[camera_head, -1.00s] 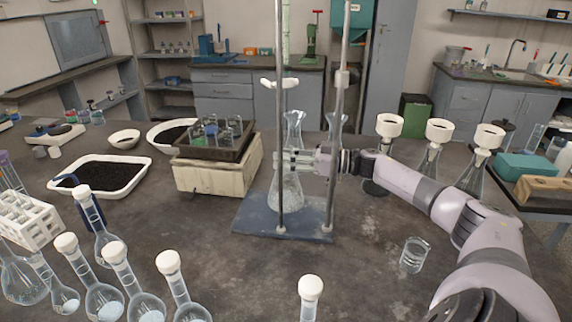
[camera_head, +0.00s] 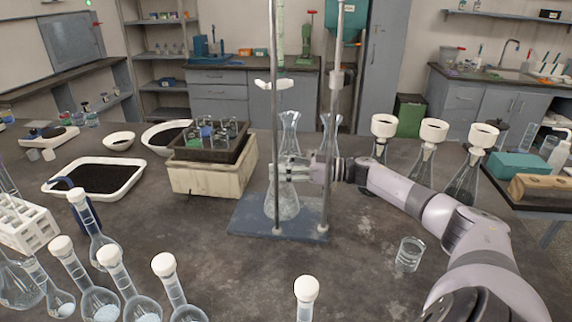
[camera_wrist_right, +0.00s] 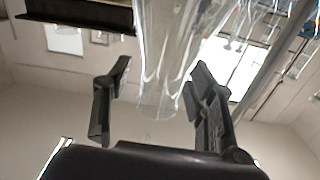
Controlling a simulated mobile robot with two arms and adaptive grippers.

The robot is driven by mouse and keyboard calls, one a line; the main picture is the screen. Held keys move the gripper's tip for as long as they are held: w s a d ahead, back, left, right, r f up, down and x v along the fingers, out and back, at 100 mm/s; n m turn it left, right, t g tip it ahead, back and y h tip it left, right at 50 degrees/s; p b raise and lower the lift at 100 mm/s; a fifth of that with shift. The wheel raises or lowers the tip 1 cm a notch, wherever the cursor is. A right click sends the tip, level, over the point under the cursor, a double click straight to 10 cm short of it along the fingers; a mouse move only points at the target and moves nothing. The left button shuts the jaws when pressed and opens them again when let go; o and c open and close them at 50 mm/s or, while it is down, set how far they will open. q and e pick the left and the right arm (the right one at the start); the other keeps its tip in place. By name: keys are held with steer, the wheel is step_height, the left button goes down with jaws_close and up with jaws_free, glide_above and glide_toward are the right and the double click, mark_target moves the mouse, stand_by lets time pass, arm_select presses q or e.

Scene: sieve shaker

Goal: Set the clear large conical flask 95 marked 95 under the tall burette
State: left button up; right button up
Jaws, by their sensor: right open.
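A clear tall-necked flask (camera_head: 284,201) stands on the blue-grey base plate (camera_head: 246,218) of the burette stand, between its metal rods. The number on it cannot be read. The tall burette (camera_head: 280,40) hangs above, held by a white clamp (camera_head: 276,84). My right gripper (camera_head: 284,169) reaches in from the right at the flask's neck. In the right wrist view the clear flask (camera_wrist_right: 165,60) shows between the open, spread fingers of that gripper (camera_wrist_right: 155,98), with gaps on both sides. A second clear flask neck (camera_head: 330,124) shows behind the right rod. My left gripper is out of view.
A cream sieve shaker (camera_head: 210,178) stands close left of the stand. Flasks with white funnels (camera_head: 428,150) stand at the right, and a glass beaker (camera_head: 409,254) near my right forearm. Several white-capped flasks (camera_head: 112,285) line the front left.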

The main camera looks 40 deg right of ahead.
steer(key=shift+s+d+f, duration=0.1)
steer(key=shift+s+d, duration=0.35)
steer(key=shift+s, duration=0.05)
steer(key=v, duration=1)
steer(key=shift+s+d+p, duration=0.2)
steer(key=shift+s+p, duration=0.1)
steer(key=shift+p, duration=0.05)
